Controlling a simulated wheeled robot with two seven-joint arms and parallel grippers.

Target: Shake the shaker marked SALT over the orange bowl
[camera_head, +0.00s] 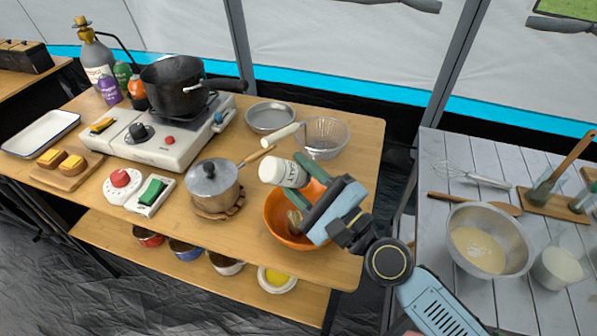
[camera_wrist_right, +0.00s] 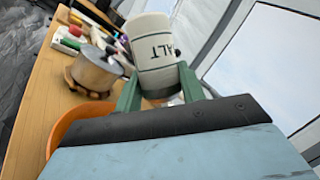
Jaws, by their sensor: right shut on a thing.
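The white shaker marked SALT (camera_head: 283,172) is held tilted on its side above the orange bowl (camera_head: 274,229). My right gripper (camera_head: 306,182) is shut on it. In the right wrist view the shaker (camera_wrist_right: 152,50) sits between the green fingers, with the letters "ALT" visible. The orange bowl stands near the right front of the wooden table; its rim also shows in the right wrist view (camera_wrist_right: 62,127). Something pale lies in the bowl, partly hidden by my gripper. My left gripper is not in view.
A lidded saucepan (camera_head: 213,185) stands on a trivet left of the bowl. A strainer (camera_head: 325,137) and a metal pan (camera_head: 270,117) lie behind. A stove (camera_head: 170,139) bears a dark pot (camera_head: 172,84). A grey table (camera_head: 441,148) at right holds a batter bowl (camera_head: 473,215).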

